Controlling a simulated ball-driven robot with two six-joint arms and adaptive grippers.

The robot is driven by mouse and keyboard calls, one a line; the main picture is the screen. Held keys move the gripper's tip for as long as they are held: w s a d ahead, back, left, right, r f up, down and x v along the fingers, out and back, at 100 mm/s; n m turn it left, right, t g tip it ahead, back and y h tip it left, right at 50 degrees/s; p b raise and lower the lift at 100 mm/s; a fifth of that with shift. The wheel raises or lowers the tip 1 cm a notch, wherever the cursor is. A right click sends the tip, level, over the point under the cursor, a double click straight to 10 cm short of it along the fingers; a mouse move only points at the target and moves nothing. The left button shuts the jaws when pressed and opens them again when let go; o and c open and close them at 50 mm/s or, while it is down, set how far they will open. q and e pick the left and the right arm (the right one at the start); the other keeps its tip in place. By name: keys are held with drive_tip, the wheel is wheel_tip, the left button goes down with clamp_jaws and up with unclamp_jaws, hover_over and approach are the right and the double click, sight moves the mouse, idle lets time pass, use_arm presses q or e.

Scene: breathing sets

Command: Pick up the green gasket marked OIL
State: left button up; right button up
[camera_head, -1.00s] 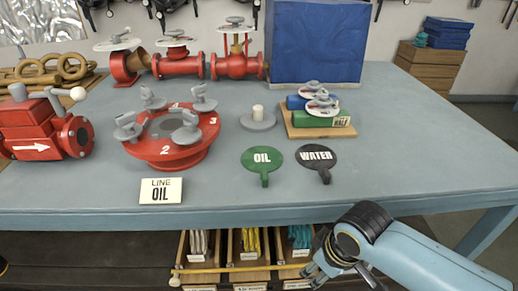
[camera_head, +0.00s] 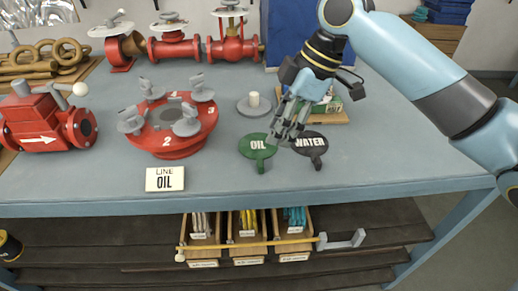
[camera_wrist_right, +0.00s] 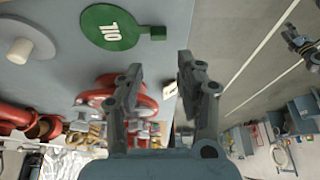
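The green gasket marked OIL (camera_head: 254,146) is a flat round disc with a short tab, lying on the blue-grey table. It also shows at the top of the right wrist view (camera_wrist_right: 112,27), with its tab pointing right. The dark gasket marked WATER (camera_head: 312,144) lies just to its right. My left gripper is not in view.
A red flange with grey clamps (camera_head: 172,125) stands left of the gaskets. A LINE OIL card (camera_head: 165,179) lies near the front edge. A grey disc with a peg (camera_head: 255,106) sits behind. Red valves stand further back. Bins (camera_head: 250,255) with strips are on the shelf below.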

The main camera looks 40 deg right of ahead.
sight(261, 163)
drive_tip(key=x, duration=0.7)
drive_tip(key=p+x, duration=0.1)
drive_tip(key=x, duration=0.1)
drive_tip(key=shift+d+f, duration=0.2)
drive_tip(key=shift+f, duration=0.15)
clamp_jaws()
